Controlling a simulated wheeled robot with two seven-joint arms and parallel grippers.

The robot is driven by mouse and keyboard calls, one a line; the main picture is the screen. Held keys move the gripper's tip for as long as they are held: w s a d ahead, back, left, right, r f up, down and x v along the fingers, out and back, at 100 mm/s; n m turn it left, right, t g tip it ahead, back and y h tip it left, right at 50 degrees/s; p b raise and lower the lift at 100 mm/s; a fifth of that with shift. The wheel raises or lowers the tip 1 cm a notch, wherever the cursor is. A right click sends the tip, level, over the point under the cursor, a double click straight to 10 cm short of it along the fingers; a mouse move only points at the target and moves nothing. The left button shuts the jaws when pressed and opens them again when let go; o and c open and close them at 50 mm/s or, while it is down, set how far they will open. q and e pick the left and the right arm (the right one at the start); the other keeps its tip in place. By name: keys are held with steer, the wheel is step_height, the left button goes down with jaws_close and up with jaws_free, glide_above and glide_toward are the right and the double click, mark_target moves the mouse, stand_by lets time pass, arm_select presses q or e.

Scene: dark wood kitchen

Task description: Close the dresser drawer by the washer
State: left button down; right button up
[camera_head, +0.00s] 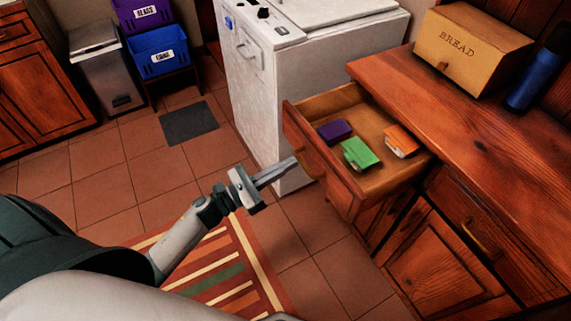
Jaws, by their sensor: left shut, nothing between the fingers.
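The dresser drawer (325,172) stands pulled out from the dark wood dresser (440,110), beside the white washer (300,70). Inside it lie a purple item (335,131), a green packet (359,154) and an orange packet (400,140). My left gripper (296,162) is shut and empty, its fingertips at the outer front face of the drawer near its handle. I cannot tell whether they touch it. My right gripper is not in view.
A bread box (470,50) and a blue bottle (535,78) stand on the dresser top. A striped rug (215,270) and a grey mat (189,123) lie on the tiled floor. A bin (105,70) and blue crate (160,52) stand at the back left.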

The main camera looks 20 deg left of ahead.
mark_target(309, 155)
arm_select(q)
steer(key=shift+w, duration=0.1)
